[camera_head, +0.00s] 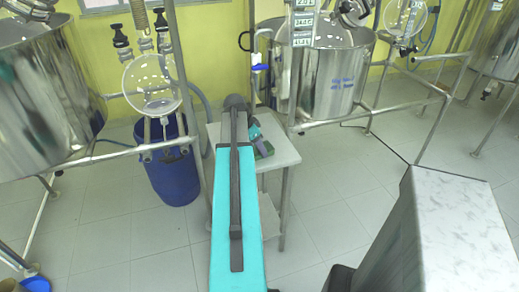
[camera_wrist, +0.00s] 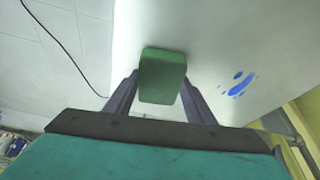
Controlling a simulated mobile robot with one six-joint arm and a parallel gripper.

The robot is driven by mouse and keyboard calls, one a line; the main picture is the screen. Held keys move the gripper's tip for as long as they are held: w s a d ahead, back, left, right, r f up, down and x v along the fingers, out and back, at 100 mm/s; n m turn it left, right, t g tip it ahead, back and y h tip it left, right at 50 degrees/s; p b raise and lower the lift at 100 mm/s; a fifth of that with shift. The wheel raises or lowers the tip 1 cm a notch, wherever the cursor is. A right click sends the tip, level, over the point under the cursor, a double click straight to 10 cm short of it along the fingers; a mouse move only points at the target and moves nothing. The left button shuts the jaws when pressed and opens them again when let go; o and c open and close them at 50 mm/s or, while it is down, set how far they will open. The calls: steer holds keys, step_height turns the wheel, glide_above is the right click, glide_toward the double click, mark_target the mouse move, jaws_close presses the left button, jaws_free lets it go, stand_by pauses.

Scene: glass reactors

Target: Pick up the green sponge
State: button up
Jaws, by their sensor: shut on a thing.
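The green sponge (camera_wrist: 162,75) is a small block between the two purple-grey fingers of my gripper (camera_wrist: 160,84) in the wrist view. The fingers are shut on its two sides. In the head view, the sponge (camera_head: 264,149) shows as a small green patch at my gripper (camera_head: 259,141), over the right part of the white table (camera_head: 284,153). My arm hides part of the table. I cannot tell whether the sponge touches the tabletop or is lifted off it.
Blue marks (camera_wrist: 237,84) lie on the white surface in the wrist view. Steel reactor vessels (camera_head: 330,75) stand behind and to the left. A blue drum (camera_head: 172,172) stands left of the table. Metal frame posts (camera_head: 292,110) rise close by. The floor at right centre is clear.

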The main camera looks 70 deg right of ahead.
steer(key=shift+r+b, duration=0.4)
steer(key=shift+r, duration=0.9)
steer(key=w+a+r+b, duration=0.2)
steer(key=w+a, duration=0.2)
steer(key=a, duration=1.1)
steer(key=shift+a+b, duration=0.3)
steer(key=shift+b, duration=0.05)
steer(key=shift+r, duration=0.1)
